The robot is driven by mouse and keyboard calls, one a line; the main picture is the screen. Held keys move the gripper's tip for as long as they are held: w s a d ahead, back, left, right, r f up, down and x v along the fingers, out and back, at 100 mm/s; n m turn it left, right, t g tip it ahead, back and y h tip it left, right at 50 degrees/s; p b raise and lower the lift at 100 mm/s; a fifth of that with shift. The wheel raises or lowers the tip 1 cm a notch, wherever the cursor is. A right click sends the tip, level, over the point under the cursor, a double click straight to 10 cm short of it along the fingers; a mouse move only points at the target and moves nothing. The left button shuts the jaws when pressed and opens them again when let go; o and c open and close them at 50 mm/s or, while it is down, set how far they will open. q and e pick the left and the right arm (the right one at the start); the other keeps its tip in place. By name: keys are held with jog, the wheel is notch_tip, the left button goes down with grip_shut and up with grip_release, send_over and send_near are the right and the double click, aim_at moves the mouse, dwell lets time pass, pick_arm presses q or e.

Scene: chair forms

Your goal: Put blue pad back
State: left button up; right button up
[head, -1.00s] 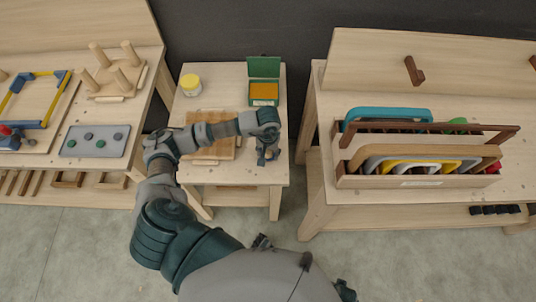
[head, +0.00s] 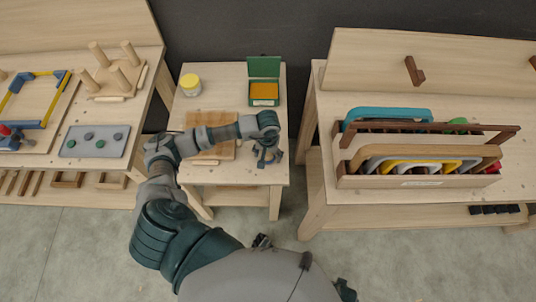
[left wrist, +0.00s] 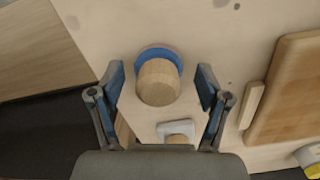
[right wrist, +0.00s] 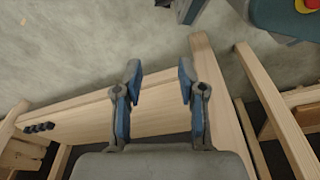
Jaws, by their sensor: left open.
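A blue round pad (left wrist: 156,52) shows as a disc at one end of a short wooden cylinder (left wrist: 159,83) in the left wrist view. The cylinder covers part of it. My left gripper (head: 267,157) is open over the front right of the small middle table; in its wrist view the fingers (left wrist: 161,80) are spread on either side of the cylinder, with gaps. I cannot make out the pad in the head view, where the gripper and arm cover that spot. My right gripper (right wrist: 160,76) is open and empty, with a wooden bench and the floor beyond it.
The small table (head: 225,175) also carries a wooden board (head: 215,150), a yellow jar (head: 190,84) and a green box (head: 263,88). A small grey-white piece (left wrist: 175,129) lies near the cylinder. A grey tray (head: 95,141) with discs is left; a rack (head: 420,181) of chair forms is right.

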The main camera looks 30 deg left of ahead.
pick_arm(q)
notch_tip(320, 180, up, 10)
jog(key=shift+w+r, duration=0.1)
jog(key=shift+r, duration=0.85)
pick_arm(e)
jog(key=shift+s+d+f, duration=0.1)
jog(key=shift+s+f, duration=0.25)
jog(key=shift+f, duration=0.2)
pick_arm(q)
jog(key=shift+f, duration=0.1)
pick_arm(e)
jog(key=shift+s, duration=0.1)
